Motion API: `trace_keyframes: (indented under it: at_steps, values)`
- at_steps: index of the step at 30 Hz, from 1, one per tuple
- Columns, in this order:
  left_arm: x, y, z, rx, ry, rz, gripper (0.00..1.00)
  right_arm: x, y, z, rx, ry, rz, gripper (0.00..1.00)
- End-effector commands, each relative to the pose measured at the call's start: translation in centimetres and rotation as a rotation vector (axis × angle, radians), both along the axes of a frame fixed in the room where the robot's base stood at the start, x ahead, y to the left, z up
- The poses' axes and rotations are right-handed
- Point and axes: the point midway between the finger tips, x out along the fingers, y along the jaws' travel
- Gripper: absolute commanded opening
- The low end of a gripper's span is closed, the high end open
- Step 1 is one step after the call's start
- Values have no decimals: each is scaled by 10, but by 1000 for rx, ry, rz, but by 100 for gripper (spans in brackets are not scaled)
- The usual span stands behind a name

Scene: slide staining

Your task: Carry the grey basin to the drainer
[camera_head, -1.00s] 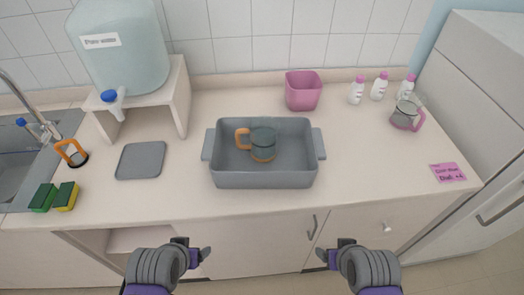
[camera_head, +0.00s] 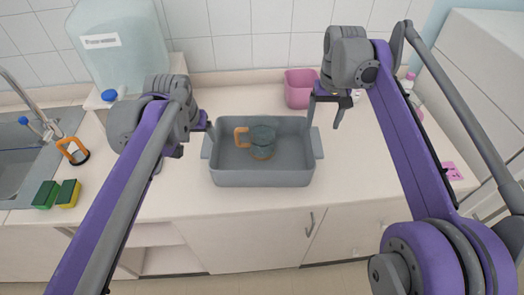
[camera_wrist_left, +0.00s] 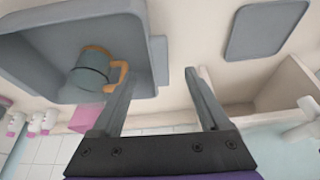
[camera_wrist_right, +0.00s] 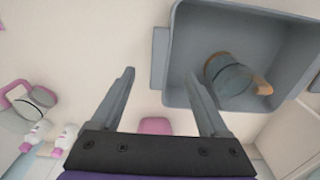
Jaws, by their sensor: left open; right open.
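The grey basin (camera_head: 262,179) stands on the counter with a dark mug with an orange handle (camera_head: 262,142) inside it. My left gripper (camera_head: 196,138) is open at the basin's left handle (camera_wrist_left: 158,60), which shows between its fingers in the left wrist view. My right gripper (camera_head: 325,116) is open at the right handle (camera_wrist_right: 159,55), which shows between its fingers in the right wrist view. Neither gripper is closed on a handle. A flat grey square (camera_wrist_left: 265,28) lies left of the basin, mostly hidden by my left arm in the head view; I cannot tell whether it is the drainer.
A pink bin (camera_head: 299,88) stands behind the basin. A water tank (camera_head: 118,45) on a stand, sponges (camera_head: 57,194), an orange-handled item (camera_head: 73,150) and the sink (camera_head: 20,165) are at left. White bottles (camera_wrist_right: 50,138) and a pink-handled jug (camera_wrist_right: 24,112) are at right.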

Motion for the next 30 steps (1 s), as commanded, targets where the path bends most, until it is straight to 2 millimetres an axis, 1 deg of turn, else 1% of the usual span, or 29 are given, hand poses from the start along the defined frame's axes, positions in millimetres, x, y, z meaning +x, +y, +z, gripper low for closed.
trace_keyframes:
  at_steps: [1, 5, 17, 20, 23, 30]
  values:
    - [9, -1, 4, 0, 2, -1, 78, 9, 1, 2, -1, 15, 0, 78]
    - [20, -2, 9, 0, 5, 0, 78, 18, 2, 2, -1, 38, 0, 78]
    - [22, -2, 7, 0, 6, 0, 78, 20, 2, 0, -1, 43, 0, 78]
    - [25, -2, 1, 0, 6, 0, 78, 20, 2, -7, -1, 42, 0, 78]
    - [30, -2, -12, 0, 6, 0, 78, 20, 2, -21, -1, 42, 0, 78]
    - [47, -2, -53, 0, 6, 0, 78, 20, 2, -65, -1, 42, 0, 78]
